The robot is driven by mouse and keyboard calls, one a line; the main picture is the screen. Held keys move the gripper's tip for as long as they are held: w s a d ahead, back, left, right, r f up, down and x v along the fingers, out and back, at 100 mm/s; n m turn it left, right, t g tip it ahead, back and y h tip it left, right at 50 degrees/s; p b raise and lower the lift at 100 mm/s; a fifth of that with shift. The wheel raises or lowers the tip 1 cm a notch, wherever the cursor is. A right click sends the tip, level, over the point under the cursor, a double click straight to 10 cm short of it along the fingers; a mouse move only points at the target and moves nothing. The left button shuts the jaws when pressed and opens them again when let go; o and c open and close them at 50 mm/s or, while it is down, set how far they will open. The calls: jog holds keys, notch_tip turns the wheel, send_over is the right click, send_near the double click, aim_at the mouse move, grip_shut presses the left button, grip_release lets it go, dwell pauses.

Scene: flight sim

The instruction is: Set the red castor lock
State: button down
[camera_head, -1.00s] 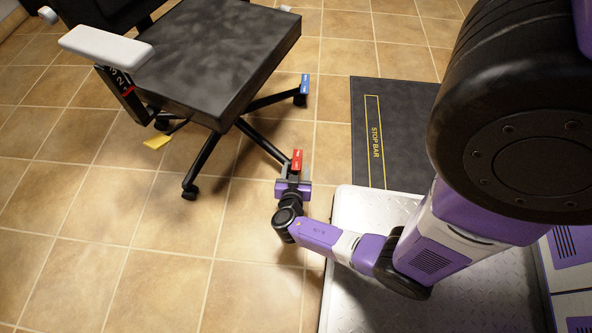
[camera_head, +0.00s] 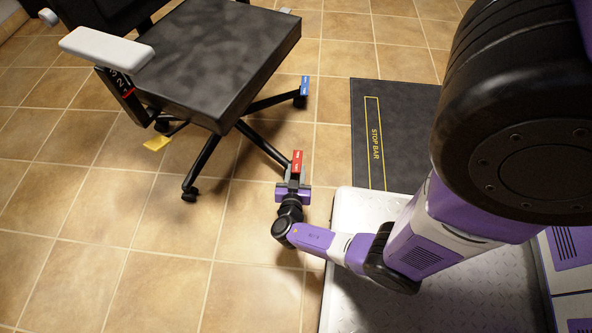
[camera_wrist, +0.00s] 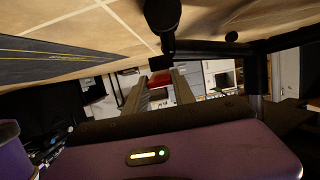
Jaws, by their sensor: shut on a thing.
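The red castor lock (camera_head: 297,160) is a small red tab with white marks at the end of a black chair leg. It also shows in the wrist view as a red block (camera_wrist: 160,79) between the far ends of the fingers. My gripper (camera_head: 292,179) reaches it from the near side, low over the floor, and is shut on it. In the wrist view the two grey fingers (camera_wrist: 160,90) stand either side of the red block. The castor under the red lock is mostly hidden by my gripper in the head view.
The office chair (camera_head: 215,60) stands at upper left, with a blue lock (camera_head: 305,85) on another leg and a yellow tab (camera_head: 157,143) below the seat. A dark mat marked STOP BAR (camera_head: 400,120) lies to the right. Tiled floor is clear at lower left.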

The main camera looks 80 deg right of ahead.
jog(key=shift+s+d+f+h, duration=0.1)
jog(key=shift+s+f+h, duration=0.1)
jog(key=shift+f+h, duration=0.6)
jog(key=shift+r+h, duration=0.2)
jog(key=shift+h, duration=0.3)
jog(key=shift+w+a, duration=0.1)
jog(key=shift+a, duration=0.1)
jog(key=c, duration=1)
grip_release()
jog(key=shift+c, duration=0.2)
jog(key=shift+w+r, duration=0.1)
jog(key=a, duration=0.7)
jog(key=shift+s+a+r+p, duration=0.2)
jog(key=shift+s+a+p, duration=0.15)
jog(key=shift+a+p, duration=0.05)
